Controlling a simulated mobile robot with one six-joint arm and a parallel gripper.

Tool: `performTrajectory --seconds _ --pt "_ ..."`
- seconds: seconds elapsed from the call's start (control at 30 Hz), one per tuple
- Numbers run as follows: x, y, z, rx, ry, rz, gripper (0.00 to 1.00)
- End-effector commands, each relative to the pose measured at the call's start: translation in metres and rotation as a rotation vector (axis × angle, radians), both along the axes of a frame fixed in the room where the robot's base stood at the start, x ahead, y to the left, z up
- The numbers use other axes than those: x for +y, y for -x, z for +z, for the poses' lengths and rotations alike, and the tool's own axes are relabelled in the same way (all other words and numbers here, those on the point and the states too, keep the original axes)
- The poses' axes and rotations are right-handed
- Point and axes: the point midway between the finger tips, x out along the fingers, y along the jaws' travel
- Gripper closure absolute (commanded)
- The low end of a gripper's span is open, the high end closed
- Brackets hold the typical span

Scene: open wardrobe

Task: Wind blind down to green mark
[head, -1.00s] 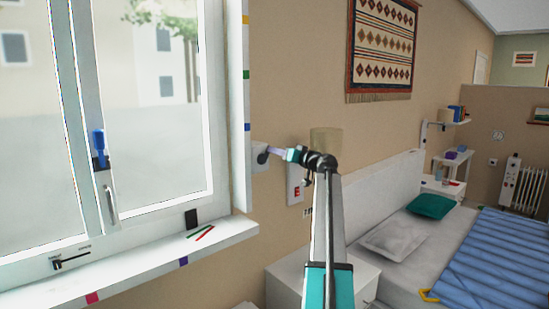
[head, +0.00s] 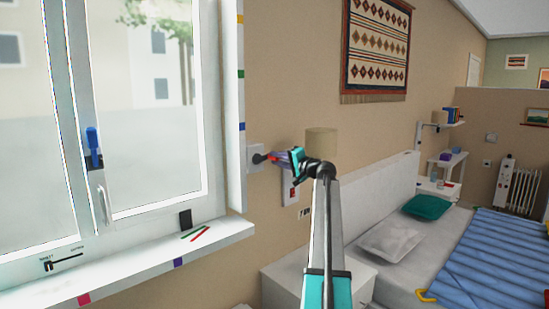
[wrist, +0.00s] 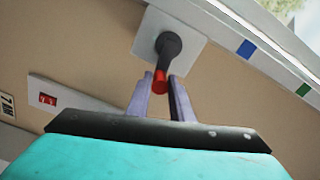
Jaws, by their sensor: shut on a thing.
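A dark crank with a red handle (wrist: 161,80) sits on a pale wall plate (head: 254,158), just right of the window. My gripper (wrist: 161,92) is shut on the red handle, one finger on each side of it. In the head view my gripper (head: 273,157) reaches the crank from the right. The green mark (head: 241,74) is on the right window frame, with a blue mark (head: 242,126) below it and a yellow mark (head: 240,19) above. The green mark also shows in the wrist view (wrist: 303,89). I cannot make out the blind's lower edge.
A switch panel with a red switch (wrist: 47,99) is on the wall close to my gripper. A beige wall lamp (head: 321,141) is just behind my wrist. The window sill (head: 130,262) juts out at lower left. A white bedside cabinet (head: 345,272) and a bed stand at right.

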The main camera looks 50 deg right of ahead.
Motion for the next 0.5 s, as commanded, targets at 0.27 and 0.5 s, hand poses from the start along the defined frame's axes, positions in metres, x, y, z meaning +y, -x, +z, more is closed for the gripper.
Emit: performTrajectory --seconds 0.27,0.5 --pt "0.002 -0.001 -0.013 -0.016 -0.262 0.003 1.0" --pt "0.006 -0.001 -0.023 -0.032 -0.49 0.005 1.0"
